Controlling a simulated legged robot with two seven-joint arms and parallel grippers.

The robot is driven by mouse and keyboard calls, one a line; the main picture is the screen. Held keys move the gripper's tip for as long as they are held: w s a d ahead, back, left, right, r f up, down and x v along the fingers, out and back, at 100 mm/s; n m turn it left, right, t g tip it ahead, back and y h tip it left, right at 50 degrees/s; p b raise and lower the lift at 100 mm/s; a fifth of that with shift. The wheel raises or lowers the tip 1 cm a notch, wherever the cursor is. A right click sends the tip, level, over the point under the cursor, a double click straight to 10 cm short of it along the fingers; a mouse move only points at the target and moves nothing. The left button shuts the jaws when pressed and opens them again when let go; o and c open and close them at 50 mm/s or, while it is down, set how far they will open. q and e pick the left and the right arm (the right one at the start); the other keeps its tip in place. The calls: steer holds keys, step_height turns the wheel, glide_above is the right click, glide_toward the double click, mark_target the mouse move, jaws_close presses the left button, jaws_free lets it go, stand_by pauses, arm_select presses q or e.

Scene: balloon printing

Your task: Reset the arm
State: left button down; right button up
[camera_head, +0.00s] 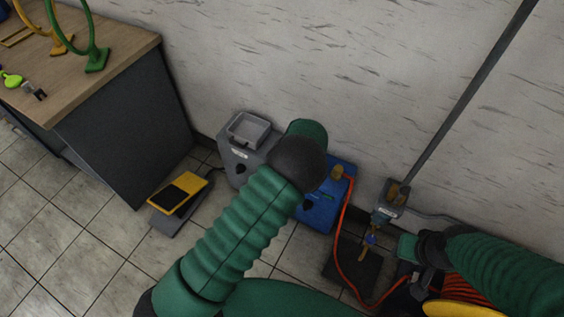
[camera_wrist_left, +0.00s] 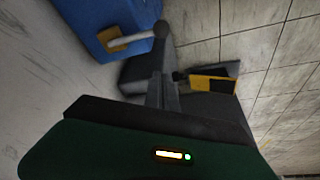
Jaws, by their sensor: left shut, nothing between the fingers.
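My left arm comes in from the lower left in the head view, in a ribbed green sleeve, and its dark rounded end (camera_head: 297,163) hides part of the blue machine (camera_head: 316,212). My left gripper's fingers are not visible there. In the left wrist view my left gripper (camera_wrist_left: 158,65) is shut and empty, beside the blue machine (camera_wrist_left: 105,22) with its brass fitting. My right arm comes in from the right, and my right gripper (camera_head: 413,280) hangs low near the orange hose. Its fingers are too small and dark to read.
A wooden-topped table (camera_head: 95,60) with coloured rings stands at the left. A grey bin-topped machine (camera_head: 243,145) and a yellow pedal (camera_head: 178,195) are beside it. An orange hose (camera_head: 340,255) runs to the right past a dark plate. Floor is clear at the lower left.

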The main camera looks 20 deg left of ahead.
arm_select(q)
steer(key=v, duration=0.2)
steer(key=shift+w+d+r, duration=0.1)
steer(key=shift+d+r, duration=0.15)
steer(key=shift+a, duration=0.1)
steer(key=s+r+m+h, duration=0.2)
steer(key=s+r+m, duration=0.35)
steer(key=s, duration=0.65)
steer(key=s+r+m+h, duration=0.1)
steer(key=s+r+m, duration=0.45)
steer(key=s, duration=0.75)
step_height(320, 180, up, 21)
steer(key=n+p, duration=0.1)
steer(key=p, duration=1.8)
steer(key=shift+a+p, duration=0.25)
steer(key=shift+p, duration=0.15)
